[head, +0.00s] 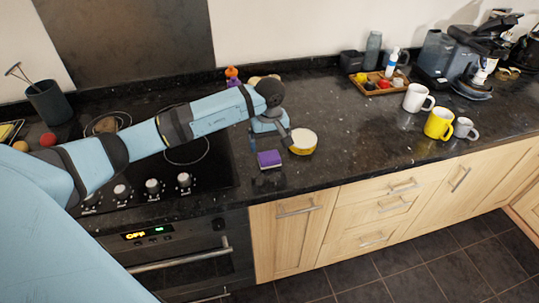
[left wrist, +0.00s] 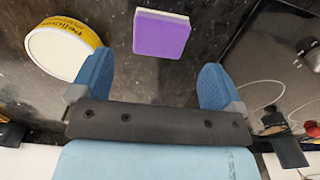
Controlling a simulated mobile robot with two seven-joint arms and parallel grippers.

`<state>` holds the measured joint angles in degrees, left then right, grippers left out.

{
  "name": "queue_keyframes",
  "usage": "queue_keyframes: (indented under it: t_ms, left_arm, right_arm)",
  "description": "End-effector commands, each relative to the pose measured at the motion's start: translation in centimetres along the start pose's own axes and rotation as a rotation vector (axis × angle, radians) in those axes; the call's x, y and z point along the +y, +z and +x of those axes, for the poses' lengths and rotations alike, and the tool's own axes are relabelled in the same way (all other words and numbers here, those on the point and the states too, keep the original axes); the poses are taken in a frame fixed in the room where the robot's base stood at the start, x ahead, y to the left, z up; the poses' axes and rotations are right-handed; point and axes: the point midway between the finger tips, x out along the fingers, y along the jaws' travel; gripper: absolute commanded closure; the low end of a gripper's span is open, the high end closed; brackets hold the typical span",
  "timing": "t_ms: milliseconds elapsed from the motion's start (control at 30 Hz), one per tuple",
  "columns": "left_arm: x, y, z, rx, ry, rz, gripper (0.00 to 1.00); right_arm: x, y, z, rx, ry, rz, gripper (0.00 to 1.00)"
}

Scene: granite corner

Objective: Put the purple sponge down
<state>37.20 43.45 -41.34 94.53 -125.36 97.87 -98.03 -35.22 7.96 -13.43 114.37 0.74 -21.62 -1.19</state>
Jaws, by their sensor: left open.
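The purple sponge (head: 268,158) lies on the dark granite counter near its front edge, right of the stove. It also shows in the left wrist view (left wrist: 161,36), as a purple block with a pale layer along its top and side. My left gripper (left wrist: 153,80) is open, with its two blue fingers spread wide and nothing between them. The sponge lies beyond the fingertips, apart from them. In the head view my left gripper (head: 270,135) is just behind the sponge and partly hidden by the wrist. My right gripper is not in view.
A round yellow-and-white tub (head: 303,141) stands close to the right of the sponge; in the left wrist view the tub (left wrist: 62,46) is near one finger. The black cooktop (head: 205,170) lies to the left. Mugs (head: 438,124) stand farther right. The counter (head: 350,155) between is clear.

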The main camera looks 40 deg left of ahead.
Motion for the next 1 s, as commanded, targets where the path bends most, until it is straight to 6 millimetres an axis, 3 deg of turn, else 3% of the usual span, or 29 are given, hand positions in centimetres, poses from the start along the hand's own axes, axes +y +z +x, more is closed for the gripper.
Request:
queue_keyframes:
  t_ms: [133,333,467,533,667,700,800,900,1000]
  left_arm:
    - [0.0,-0.1,-2.9,0.003,0.001,0.001,0.06]
    - [0.0,0.1,-5.1,-0.001,0.0,0.0,0.06]
    - [0.9,2.3,-4.1,-0.081,0.049,-0.017,0.06]
    - [2.2,5.7,-2.3,-0.209,0.121,-0.058,0.06]
    - [5.3,16.0,0.6,-0.654,0.296,-0.274,0.06]
    - [6.1,19.1,0.7,-0.824,0.334,-0.38,0.06]
    - [7.5,24.7,-0.3,-1.254,0.37,-0.694,0.06]
    - [8.0,27.2,-1.5,-1.682,0.309,-1.069,0.06]
    - [7.4,27.0,-1.2,-2.088,0.151,-1.495,0.06]
  right_arm:
    - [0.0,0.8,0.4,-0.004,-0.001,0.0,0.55]
    - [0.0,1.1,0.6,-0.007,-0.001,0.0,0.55]
    - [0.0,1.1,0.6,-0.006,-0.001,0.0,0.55]
    - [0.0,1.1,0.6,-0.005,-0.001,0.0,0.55]
    - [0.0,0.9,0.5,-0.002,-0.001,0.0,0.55]
    - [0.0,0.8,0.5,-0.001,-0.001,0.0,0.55]
    - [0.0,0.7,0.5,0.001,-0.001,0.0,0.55]
    - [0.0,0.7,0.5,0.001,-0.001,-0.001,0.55]
    - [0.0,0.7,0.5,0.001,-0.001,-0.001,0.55]
